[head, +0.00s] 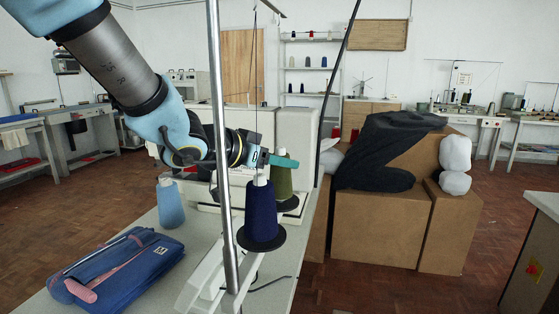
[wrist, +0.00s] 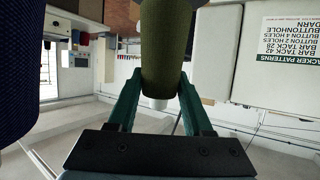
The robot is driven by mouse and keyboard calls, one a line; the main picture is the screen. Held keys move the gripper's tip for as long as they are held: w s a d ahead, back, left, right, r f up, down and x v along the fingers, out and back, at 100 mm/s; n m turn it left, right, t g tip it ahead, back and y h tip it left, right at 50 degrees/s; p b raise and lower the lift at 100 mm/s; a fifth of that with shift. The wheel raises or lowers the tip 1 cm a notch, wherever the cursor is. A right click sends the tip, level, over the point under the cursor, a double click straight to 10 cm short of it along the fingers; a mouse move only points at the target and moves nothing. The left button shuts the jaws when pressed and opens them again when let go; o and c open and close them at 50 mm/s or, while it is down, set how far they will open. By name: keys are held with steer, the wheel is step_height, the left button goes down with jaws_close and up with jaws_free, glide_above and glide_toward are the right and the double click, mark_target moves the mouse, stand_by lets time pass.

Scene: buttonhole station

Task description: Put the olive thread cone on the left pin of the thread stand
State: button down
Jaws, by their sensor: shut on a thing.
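The olive thread cone (head: 282,181) is upright behind the navy cone in the head view. My gripper (head: 278,158) is shut on its upper end, with a teal finger to either side. In the wrist view the olive cone (wrist: 166,50) fills the space between the green fingers (wrist: 160,96), its white tip towards the palm. The thread stand (head: 207,275) has pale arms, a metal pole and dark discs. The olive cone is over the farther disc (head: 291,203); I cannot tell whether it rests there. The pin is hidden.
A navy cone (head: 261,212) stands on the stand's nearer disc, close to my gripper, and also shows in the wrist view (wrist: 17,65). A light blue cone (head: 170,206) and a blue pouch (head: 120,265) are on the table. The metal pole (head: 222,150) rises before my arm.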

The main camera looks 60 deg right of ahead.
steer(key=shift+f, duration=0.35)
steer(key=shift+c, duration=1.2)
jaws_free()
steer(key=shift+a, duration=0.1)
steer(key=v, duration=1)
steer(key=shift+a+r, duration=0.2)
steer(key=shift+a, duration=0.05)
steer(key=shift+w, duration=0.2)
